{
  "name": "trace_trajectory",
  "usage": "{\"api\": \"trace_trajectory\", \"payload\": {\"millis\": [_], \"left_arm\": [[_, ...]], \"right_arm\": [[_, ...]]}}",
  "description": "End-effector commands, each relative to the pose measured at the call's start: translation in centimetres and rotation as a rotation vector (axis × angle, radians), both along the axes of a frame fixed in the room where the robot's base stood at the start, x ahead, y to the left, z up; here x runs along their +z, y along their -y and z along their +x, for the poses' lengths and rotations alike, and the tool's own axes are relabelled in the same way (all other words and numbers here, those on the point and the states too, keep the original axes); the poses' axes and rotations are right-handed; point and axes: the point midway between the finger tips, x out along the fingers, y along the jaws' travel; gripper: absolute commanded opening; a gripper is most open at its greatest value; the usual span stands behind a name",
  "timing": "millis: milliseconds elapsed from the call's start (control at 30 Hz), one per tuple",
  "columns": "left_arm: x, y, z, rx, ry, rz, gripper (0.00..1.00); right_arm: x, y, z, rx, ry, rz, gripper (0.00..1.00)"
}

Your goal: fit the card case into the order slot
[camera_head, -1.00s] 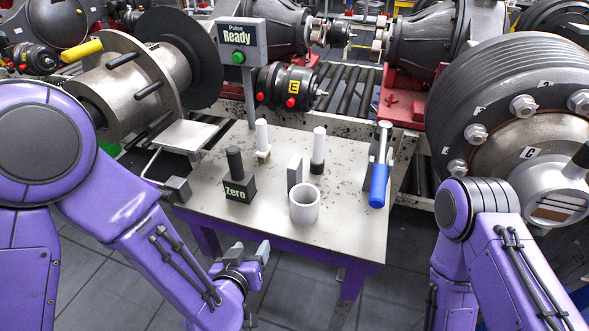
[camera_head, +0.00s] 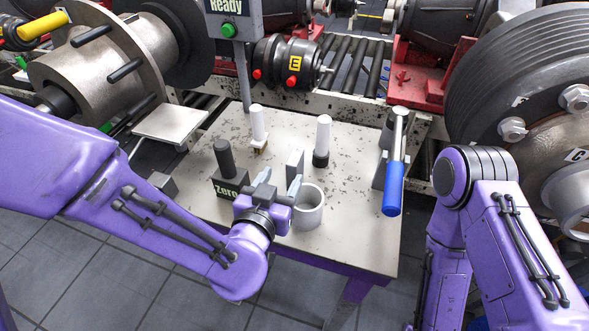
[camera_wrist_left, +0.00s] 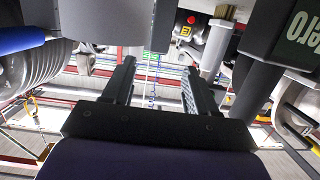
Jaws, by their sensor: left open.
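A thin grey upright slab (camera_head: 295,162), probably the card case, stands near the middle of the small table. I cannot make out which thing is the order slot. My left gripper (camera_head: 279,181) is open, over the table just in front of the slab, between the Zero block and the white cup. In the left wrist view its two fingers (camera_wrist_left: 160,68) are apart with nothing between them. Only my right arm shows at the right; its gripper is out of view.
The white cup (camera_head: 309,210) stands close right of my gripper, the Zero block (camera_head: 227,186) close left. Two white-topped posts (camera_head: 322,138) (camera_head: 258,124) stand behind. A blue-handled tool (camera_head: 393,185) is at the table's right. The sign post (camera_head: 243,80) rises at the back edge.

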Motion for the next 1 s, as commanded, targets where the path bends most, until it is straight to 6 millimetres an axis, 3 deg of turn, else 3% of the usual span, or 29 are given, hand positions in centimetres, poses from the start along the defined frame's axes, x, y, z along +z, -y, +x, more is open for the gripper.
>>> {"api": "trace_trajectory", "payload": {"millis": [33,167,233,633,900,933,1000], "left_arm": [[-1.4,0.3,0.5,-0.002,0.004,-0.008,0.57],[-1.4,1.0,1.5,-0.015,0.003,-0.01,0.57],[-0.6,1.4,2.7,-0.016,-0.005,-0.005,0.57],[-1.7,2.6,8.2,-0.012,-0.004,-0.006,0.57],[-2.0,2.8,8.9,-0.012,-0.002,-0.004,0.57],[-2.0,2.8,8.9,-0.012,-0.002,-0.004,0.54],[-2.0,2.8,8.9,-0.012,-0.002,-0.004,0.31]], "right_arm": [[-2.7,0.0,-0.1,0.0,-0.001,0.001,0.43],[-5.2,0.0,-0.1,0.0,-0.002,0.0,0.43],[-3.7,0.0,-0.1,0.0,-0.002,0.0,0.43],[-2.2,0.0,0.0,0.0,-0.001,0.001,0.43],[-2.3,0.0,0.0,0.0,-0.001,0.001,0.43],[-2.3,0.0,0.0,0.0,-0.001,0.001,0.43],[-2.3,0.0,0.0,0.0,-0.001,0.001,0.43]]}}
